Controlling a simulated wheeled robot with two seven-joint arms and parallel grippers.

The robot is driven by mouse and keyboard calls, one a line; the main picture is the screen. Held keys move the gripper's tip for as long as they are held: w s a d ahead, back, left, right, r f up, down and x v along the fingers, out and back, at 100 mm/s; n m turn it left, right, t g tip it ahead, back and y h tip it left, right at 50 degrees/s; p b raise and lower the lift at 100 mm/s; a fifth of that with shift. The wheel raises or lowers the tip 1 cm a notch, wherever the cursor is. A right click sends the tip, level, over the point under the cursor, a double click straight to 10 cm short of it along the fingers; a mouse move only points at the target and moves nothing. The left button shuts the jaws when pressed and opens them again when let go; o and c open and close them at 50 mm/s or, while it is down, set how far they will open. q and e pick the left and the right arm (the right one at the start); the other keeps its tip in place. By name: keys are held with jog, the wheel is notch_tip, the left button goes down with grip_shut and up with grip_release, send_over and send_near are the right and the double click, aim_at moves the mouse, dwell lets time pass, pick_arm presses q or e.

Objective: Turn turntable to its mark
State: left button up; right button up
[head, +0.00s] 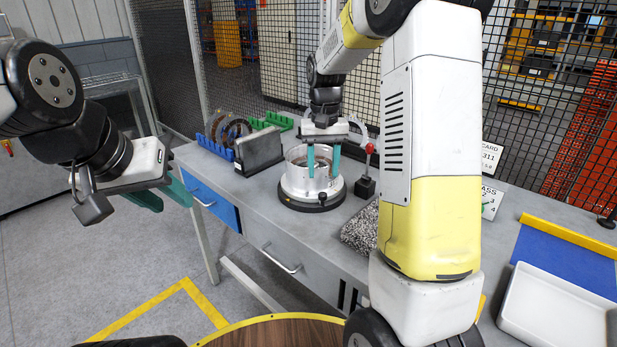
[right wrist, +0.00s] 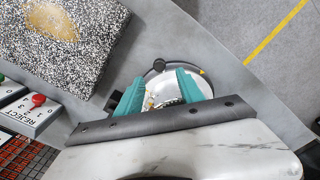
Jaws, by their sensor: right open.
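The turntable (head: 296,194) is a round pale disc on a dark base, carrying a metal ring-shaped housing (head: 297,157). A dark knob (head: 322,197) sits at its front rim; the right wrist view also shows this knob (right wrist: 159,65) and a small yellow mark (right wrist: 202,71) to its right. My right gripper (head: 323,162) points down at the housing, its teal fingers apart. In the right wrist view its fingers (right wrist: 160,94) straddle part of the housing; contact cannot be told. My left gripper (head: 164,198) is open and empty, off the bench's left edge.
A red-topped post (head: 367,178) stands close right of the turntable. A grey block (head: 259,151) and blue and green racks (head: 216,145) stand behind left. A speckled slab (head: 358,228) lies front right, partly hidden by my arm. A white tray (head: 551,300) is far right.

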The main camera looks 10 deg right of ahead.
aim_at(323, 193)
notch_tip(323, 193, down, 7)
jog(key=shift+s, duration=0.1)
dwell(0.3)
grip_shut()
dwell(1.3)
